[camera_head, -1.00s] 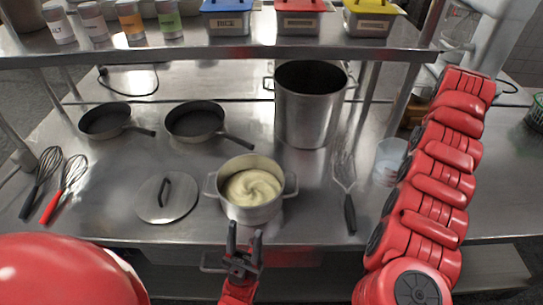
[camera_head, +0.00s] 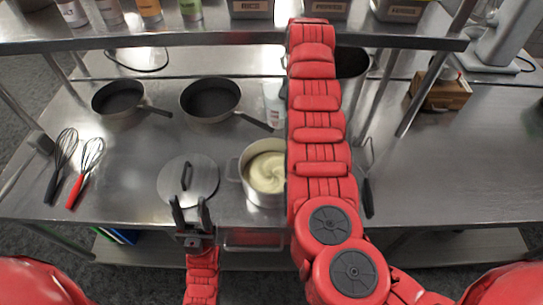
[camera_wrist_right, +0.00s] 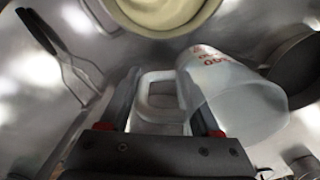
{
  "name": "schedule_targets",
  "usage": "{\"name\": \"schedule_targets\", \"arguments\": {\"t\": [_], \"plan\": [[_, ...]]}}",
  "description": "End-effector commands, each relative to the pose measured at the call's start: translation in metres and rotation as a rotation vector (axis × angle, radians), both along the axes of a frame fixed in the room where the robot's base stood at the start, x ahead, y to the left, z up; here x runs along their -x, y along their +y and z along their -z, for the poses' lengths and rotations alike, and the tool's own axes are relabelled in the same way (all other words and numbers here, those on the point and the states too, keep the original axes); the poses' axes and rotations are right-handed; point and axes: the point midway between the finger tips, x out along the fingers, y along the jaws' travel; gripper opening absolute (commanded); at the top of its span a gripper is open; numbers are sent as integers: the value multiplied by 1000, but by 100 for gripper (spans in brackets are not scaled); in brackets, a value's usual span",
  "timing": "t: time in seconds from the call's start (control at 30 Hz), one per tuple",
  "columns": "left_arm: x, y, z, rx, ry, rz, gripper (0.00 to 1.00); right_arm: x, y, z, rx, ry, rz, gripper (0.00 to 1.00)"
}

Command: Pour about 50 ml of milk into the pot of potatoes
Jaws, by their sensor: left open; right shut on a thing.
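The steel pot (camera_head: 248,190) stands on the counter, with pale mashed potatoes (camera_head: 266,170) in it; my right arm covers its right side. A translucent measuring jug (camera_head: 273,103) with red print shows beyond the pot, just left of my right arm. In the right wrist view, my right gripper (camera_wrist_right: 162,108) is shut on the handle of the jug (camera_wrist_right: 235,95), and the pot rim (camera_wrist_right: 165,31) is at the top, apart from the jug. The jug's milk level cannot be told. My left gripper (camera_head: 190,208) is open and empty at the counter's front edge, near the lid.
A lid (camera_head: 203,190) lies left of the pot. Two frying pans (camera_head: 118,99) (camera_head: 210,101) sit behind it. Whisks (camera_head: 85,165) lie at far left. A shelf (camera_head: 200,37) spans the back.

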Motion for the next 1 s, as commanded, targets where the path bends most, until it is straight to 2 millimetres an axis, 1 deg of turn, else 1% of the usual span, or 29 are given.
{"name": "schedule_targets", "arguments": {"t": [0.03,0.13,0.27,0.4,0.47,0.6,0.8,0.9,1.0], "plan": [[0,0,-14,0,0,0,50,3,13,-7,2,1,51,0],[0,0,-29,0,0,0,50,8,39,-9,0,-3,181,0],[0,0,-48,0,0,0,50,21,75,-9,0,-4,361,0],[0,0,-69,0,0,0,50,39,112,-7,-1,-6,553,0],[0,0,-78,0,0,0,50,48,127,-6,-1,-9,633,0],[0,0,-97,0,0,0,50,74,160,-4,-3,-13,815,0],[0,0,-120,0,0,0,50,110,197,0,-6,-15,1037,0],[0,0,-126,0,0,0,50,125,207,5,-3,-14,1116,0],[0,0,-130,0,0,0,50,134,214,6,-6,-16,1167,0]]}}
